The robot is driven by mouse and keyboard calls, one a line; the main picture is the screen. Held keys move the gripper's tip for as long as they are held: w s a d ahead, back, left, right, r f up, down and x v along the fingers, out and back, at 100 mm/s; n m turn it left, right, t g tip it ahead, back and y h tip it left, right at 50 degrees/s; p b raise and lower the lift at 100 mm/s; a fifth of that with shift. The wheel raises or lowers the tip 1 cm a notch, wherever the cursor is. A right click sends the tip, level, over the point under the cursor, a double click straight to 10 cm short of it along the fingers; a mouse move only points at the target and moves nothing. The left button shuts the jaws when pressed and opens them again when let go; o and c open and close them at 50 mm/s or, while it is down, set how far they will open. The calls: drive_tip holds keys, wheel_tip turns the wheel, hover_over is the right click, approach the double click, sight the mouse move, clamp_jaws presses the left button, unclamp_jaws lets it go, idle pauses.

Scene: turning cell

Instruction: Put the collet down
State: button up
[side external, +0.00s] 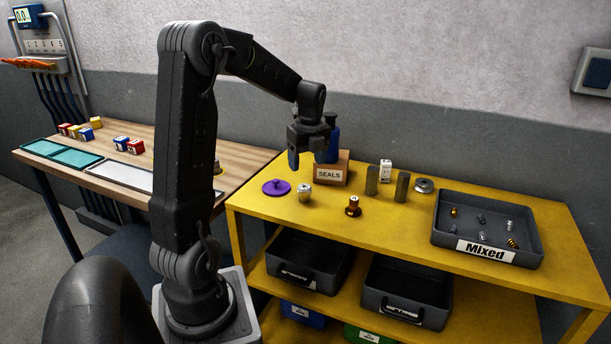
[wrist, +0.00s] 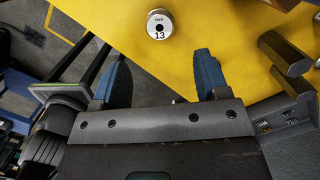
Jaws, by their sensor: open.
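The collet (side external: 304,192), a small silver cylinder with a pale top, stands upright on the yellow bench (side external: 262,215) near its left front part. In the wrist view the collet (wrist: 159,25) shows from above, with a dark bore and the mark 13, beyond the fingertips. My gripper (side external: 311,158) is open, with its blue-tipped fingers pointing down above the bench, higher than the collet. In the wrist view my gripper (wrist: 160,64) has a wide empty gap between its fingers. The collet is apart from both fingers.
A purple knobbed disc (side external: 276,188) lies left of the collet and a brass piece (side external: 353,207) stands right. Behind are a SEALS box (side external: 331,172), a blue bottle (side external: 333,142) and grey cylinders (side external: 402,187). The Mixed tray (side external: 443,238) is at the right.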

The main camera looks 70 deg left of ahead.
drive_tip(key=d+r+n+t, duration=0.1)
drive_tip(key=d+r+n, duration=0.2)
drive_tip(key=d, duration=0.5)
drive_tip(key=d+r+n+t, duration=0.2)
drive_tip(key=d+r+n, duration=0.2)
drive_tip(key=d, duration=0.4)
drive_tip(key=s+d+n+t+h, duration=0.1)
drive_tip(key=s+d+n+t, duration=0.1)
drive_tip(key=s+d+n, duration=0.7)
drive_tip(key=shift+s+d+f+t, duration=0.15)
drive_tip(key=shift+s+d+t, duration=0.4)
drive_tip(key=shift+d, duration=1.9)
drive_tip(key=shift+s, duration=0.1)
